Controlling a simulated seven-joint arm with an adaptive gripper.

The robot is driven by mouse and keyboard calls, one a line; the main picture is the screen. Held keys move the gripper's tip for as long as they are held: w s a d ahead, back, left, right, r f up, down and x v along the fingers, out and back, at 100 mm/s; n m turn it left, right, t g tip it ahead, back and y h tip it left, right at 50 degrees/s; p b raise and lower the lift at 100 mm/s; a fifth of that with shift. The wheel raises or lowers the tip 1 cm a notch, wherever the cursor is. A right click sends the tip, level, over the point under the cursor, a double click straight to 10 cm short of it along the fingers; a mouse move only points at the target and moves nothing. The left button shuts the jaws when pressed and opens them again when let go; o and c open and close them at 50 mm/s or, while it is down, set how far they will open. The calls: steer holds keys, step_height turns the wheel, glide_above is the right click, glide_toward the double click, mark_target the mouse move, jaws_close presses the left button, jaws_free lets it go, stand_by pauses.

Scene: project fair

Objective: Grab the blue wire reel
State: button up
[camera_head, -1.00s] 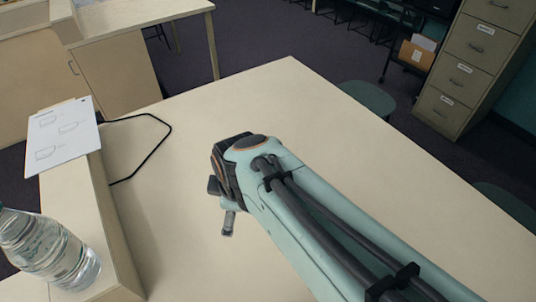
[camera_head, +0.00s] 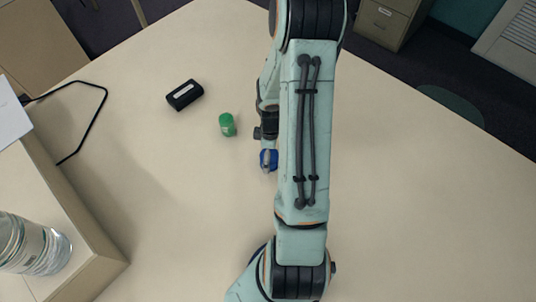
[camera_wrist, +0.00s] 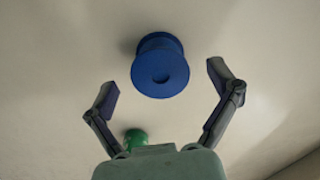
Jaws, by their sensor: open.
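The blue wire reel (camera_head: 265,160) stands on the pale table, partly hidden by my gripper and arm in the head view. In the wrist view the blue wire reel (camera_wrist: 160,66) is seen from above, slightly beyond and between the fingertips, with space on both sides. My gripper (camera_wrist: 161,85) is open and empty, its two fingers spread wide. In the head view my gripper (camera_head: 268,158) is over the reel's spot, mostly covered by the arm.
A green reel (camera_head: 228,124) and a black box with a white label (camera_head: 185,95) are on the table, left of the arm. The green reel also shows in the wrist view (camera_wrist: 136,138). A water bottle (camera_head: 32,244) stands on a raised ledge (camera_head: 92,262) at left. A black cable (camera_head: 104,104) lies at upper left.

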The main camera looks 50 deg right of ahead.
steer(key=shift+f, duration=0.55)
steer(key=c, duration=1.3)
steer(key=shift+r, duration=0.15)
